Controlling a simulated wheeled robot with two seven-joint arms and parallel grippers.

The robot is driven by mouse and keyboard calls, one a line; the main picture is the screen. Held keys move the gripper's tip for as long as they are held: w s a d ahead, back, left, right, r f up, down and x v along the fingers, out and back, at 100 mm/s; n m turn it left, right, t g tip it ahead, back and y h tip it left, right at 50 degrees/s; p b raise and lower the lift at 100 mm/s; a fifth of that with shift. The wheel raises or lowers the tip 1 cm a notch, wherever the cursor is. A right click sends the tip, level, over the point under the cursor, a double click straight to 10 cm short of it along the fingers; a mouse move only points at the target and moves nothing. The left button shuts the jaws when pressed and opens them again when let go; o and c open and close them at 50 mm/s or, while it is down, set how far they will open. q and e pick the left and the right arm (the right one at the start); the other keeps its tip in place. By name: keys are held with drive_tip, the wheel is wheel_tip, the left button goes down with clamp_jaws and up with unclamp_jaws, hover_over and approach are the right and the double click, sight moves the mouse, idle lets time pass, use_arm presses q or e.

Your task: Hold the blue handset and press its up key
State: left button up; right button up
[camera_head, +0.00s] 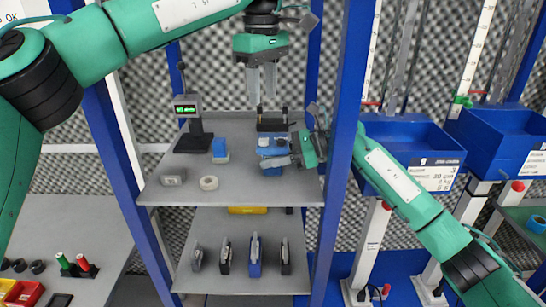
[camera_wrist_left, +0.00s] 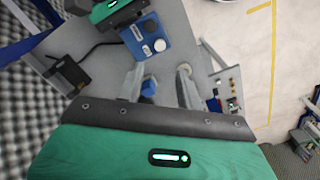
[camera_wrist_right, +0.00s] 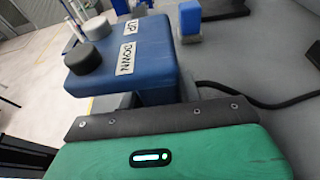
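The blue handset (camera_head: 271,151) is at the right side of the upper shelf. My left gripper (camera_head: 262,103) is open and empty, pointing down above the shelf's rear. In the left wrist view the handset (camera_wrist_left: 139,36) is beyond the left fingertips, apart from them.
Blue posts (camera_head: 345,100) flank the shelf. Its front middle is clear.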

use_arm(q)
clamp_jaws()
idle(1.6)
